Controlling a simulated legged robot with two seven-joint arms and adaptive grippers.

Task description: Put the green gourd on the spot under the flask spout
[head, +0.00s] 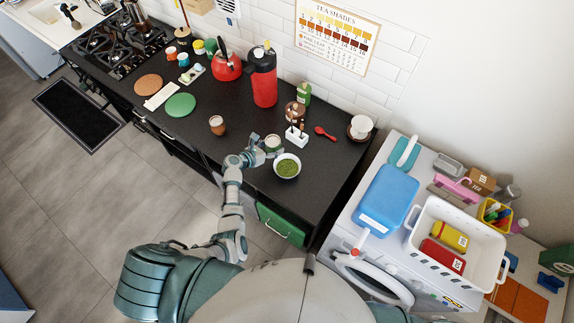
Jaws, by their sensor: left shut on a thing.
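The green gourd (274,144), a small grey-green cup with a pale rim, is at the front of the dark counter. My left gripper (264,151) is shut on it from its left side. I cannot tell whether its base touches the counter. The red flask (263,82) with a black top stands upright farther back, against the wall side. A marked spot under its spout cannot be made out. My right gripper is out of view.
A white bowl of green leaf (288,167) stands close to the gourd's right front. A brown cup (217,125) is to the left. A white holder (296,136), red spoon (325,133) and red kettle (226,68) are also on the counter. Between gourd and flask the counter looks clear.

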